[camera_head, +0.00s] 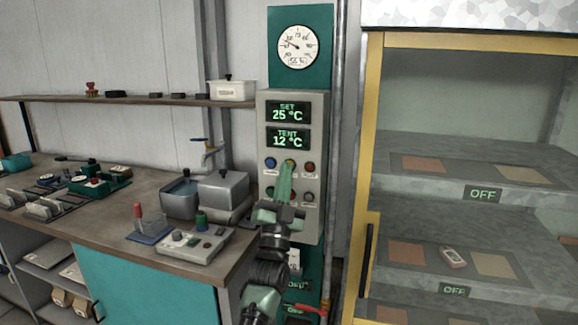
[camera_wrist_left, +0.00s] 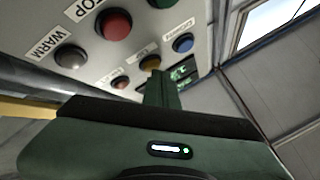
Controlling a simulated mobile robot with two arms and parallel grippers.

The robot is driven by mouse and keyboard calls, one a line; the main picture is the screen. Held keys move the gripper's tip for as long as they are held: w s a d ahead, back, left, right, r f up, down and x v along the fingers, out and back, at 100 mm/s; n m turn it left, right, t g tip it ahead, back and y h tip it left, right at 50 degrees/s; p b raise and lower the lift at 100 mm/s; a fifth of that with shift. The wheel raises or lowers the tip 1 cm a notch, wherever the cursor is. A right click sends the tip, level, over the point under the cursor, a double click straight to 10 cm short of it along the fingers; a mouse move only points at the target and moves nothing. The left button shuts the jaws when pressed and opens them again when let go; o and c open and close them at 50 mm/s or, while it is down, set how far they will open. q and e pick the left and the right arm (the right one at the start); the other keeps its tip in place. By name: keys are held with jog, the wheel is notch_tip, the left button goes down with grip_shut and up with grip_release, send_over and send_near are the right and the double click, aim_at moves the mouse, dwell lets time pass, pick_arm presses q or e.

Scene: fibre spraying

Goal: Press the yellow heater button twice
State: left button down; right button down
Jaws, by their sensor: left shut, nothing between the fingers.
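The grey control box (camera_head: 263,215) stands upright on the wall, with displays reading SET 25 °C and TENT 12 °C. The small yellow button (camera_head: 290,162) is in its upper button row, between a blue and a red one. It also shows in the left wrist view (camera_wrist_left: 150,62), right at the fingertips. My left gripper (camera_head: 286,172) is shut and empty, its green fingers pointing up at the yellow button. Its tips overlap the button's lower edge, and I cannot tell if they touch. The fingers hide part of the lower button row. My right gripper is not in view.
A blue button (camera_head: 270,163) and a red button (camera_head: 310,167) flank the yellow one closely. A workbench (camera_head: 110,225) with several devices is at the left. A yellow-framed cabinet (camera_head: 369,130) with shelves stands at the right. A red-handled valve (camera_head: 308,309) is low down.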

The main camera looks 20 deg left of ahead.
pick_arm(q)
jog(key=shift+s+p, duration=0.3)
jog(key=shift+s, duration=0.35)
jog(key=s+p, duration=0.3)
jog(key=s, duration=0.2)
jog(key=shift+a, duration=0.1)
dwell(2.4)
